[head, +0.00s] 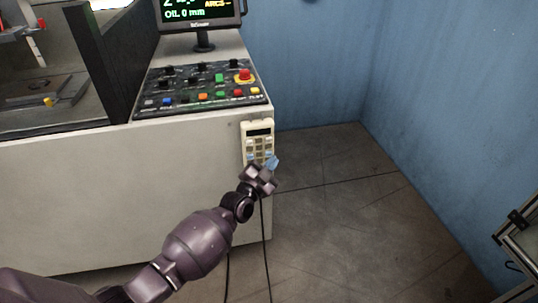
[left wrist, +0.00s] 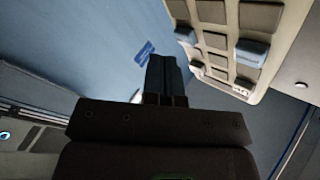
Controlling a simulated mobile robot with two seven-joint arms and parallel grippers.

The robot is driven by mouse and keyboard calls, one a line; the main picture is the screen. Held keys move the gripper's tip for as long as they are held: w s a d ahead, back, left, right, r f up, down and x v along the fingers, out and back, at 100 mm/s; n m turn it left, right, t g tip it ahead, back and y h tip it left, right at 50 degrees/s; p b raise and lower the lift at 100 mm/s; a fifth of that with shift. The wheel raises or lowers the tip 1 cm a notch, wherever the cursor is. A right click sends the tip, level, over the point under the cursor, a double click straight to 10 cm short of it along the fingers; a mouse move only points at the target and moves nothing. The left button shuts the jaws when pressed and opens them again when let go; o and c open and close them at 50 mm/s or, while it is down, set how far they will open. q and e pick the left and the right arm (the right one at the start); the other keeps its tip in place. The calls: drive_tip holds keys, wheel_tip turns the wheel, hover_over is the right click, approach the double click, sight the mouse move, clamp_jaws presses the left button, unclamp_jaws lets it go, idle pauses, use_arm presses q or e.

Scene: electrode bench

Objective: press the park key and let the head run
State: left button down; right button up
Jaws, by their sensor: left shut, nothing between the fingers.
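A beige hand-held control box (head: 258,129) hangs on the front face of the machine cabinet, near its right corner. It has a small dark display at the top and rows of keys below, some bluish. My left gripper (head: 271,163) is shut and empty at the lower right of the box and hides part of its keys. In the left wrist view the shut fingers (left wrist: 167,62) are beside the key face (left wrist: 226,68), apart from it in the picture. Whether they touch a key, and which key is park, I cannot tell. My right gripper is not in view.
A sloped panel (head: 181,106) with coloured buttons and a red stop knob (head: 244,75) tops the cabinet (head: 120,190). A monitor (head: 201,14) stands behind it. Cables hang below the box. Floor (head: 340,220) is clear to the right; a metal frame (head: 520,238) stands at the right edge.

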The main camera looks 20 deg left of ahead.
use_arm(q)
drive_tip(key=shift+w+a, duration=0.1)
drive_tip(key=shift+w, duration=0.1)
drive_tip(key=shift+w+a, duration=0.15)
drive_tip(key=shift+w, duration=0.05)
